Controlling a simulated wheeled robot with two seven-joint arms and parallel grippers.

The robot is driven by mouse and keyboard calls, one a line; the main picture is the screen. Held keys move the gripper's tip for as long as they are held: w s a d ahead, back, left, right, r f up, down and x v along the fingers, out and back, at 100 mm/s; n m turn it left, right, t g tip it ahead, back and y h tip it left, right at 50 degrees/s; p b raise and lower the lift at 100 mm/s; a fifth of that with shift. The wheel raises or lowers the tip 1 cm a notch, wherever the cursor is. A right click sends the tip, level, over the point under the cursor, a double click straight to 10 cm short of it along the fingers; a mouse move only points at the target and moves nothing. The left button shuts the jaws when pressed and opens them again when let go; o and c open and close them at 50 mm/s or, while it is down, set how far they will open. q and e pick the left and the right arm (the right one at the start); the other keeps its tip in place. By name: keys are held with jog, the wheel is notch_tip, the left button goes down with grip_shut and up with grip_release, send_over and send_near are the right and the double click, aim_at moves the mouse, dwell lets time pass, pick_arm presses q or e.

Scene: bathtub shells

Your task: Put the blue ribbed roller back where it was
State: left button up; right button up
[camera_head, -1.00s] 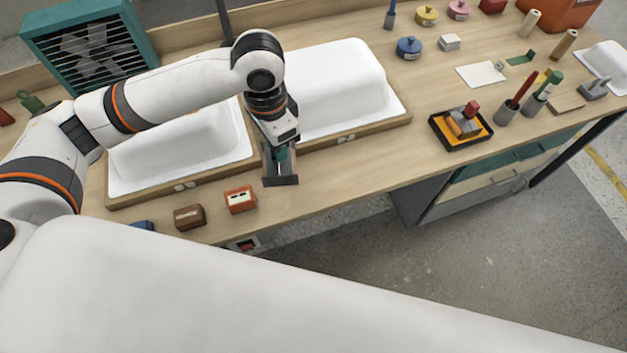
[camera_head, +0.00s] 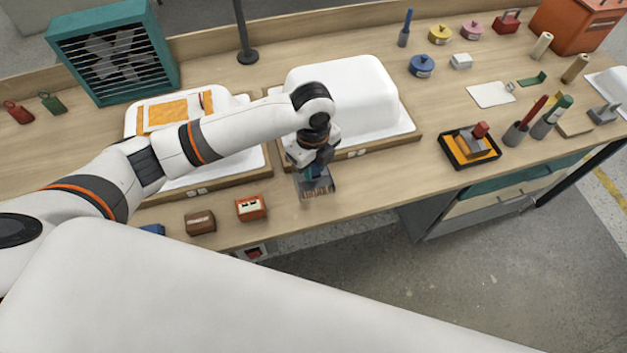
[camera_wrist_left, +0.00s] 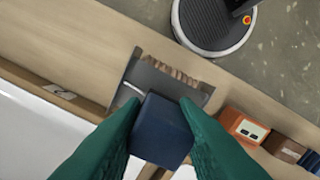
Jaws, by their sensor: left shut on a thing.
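My left gripper (camera_head: 318,166) is over the front edge of the right-hand shell's board. A broad grey part with a brown, streaked strip (camera_wrist_left: 168,72) shows just beyond the block, and also in the head view (camera_head: 317,187). Whether it touches the table, I cannot tell. My right gripper is not in view.
Two white shells, left (camera_head: 220,160) and right (camera_head: 345,90), stand on wooden boards. An orange box (camera_head: 251,207) and a brown box (camera_head: 200,221) are left of the gripper near the front edge. A black tray (camera_head: 448,150) is to the right, with bare table between.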

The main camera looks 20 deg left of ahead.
aim_at(314, 180)
pick_arm(q)
notch_tip(314, 180, down, 5)
jog(key=shift+r+p, duration=0.15)
jog(key=shift+p, duration=0.15)
jog(key=shift+f, duration=0.35)
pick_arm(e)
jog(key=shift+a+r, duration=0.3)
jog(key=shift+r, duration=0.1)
pick_arm(q)
jog(key=shift+f, duration=0.2)
jog(key=o, duration=0.9)
